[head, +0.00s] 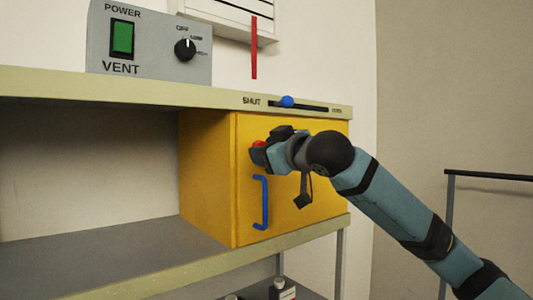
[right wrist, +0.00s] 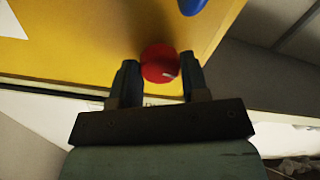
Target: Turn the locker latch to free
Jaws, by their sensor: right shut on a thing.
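The yellow locker (head: 212,190) stands on the shelf with its door (head: 310,195) shut. A blue handle (head: 264,204) is upright on the door; part of a blue thing, likely this handle, shows at the top of the right wrist view (right wrist: 191,5). The red latch knob (head: 260,144) is above the handle and mostly hidden by my gripper. In the right wrist view the round red knob (right wrist: 160,64) has a small pale mark at its lower right. My right gripper (right wrist: 157,78) is shut on the knob, one finger on each side. My left gripper is not in view.
A grey vent box (head: 150,42) with a green switch (head: 122,38) and a black dial (head: 185,49) stands on the upper shelf. A blue slider (head: 287,101) sits near SHUT on the shelf edge. The shelf space left of the locker is empty.

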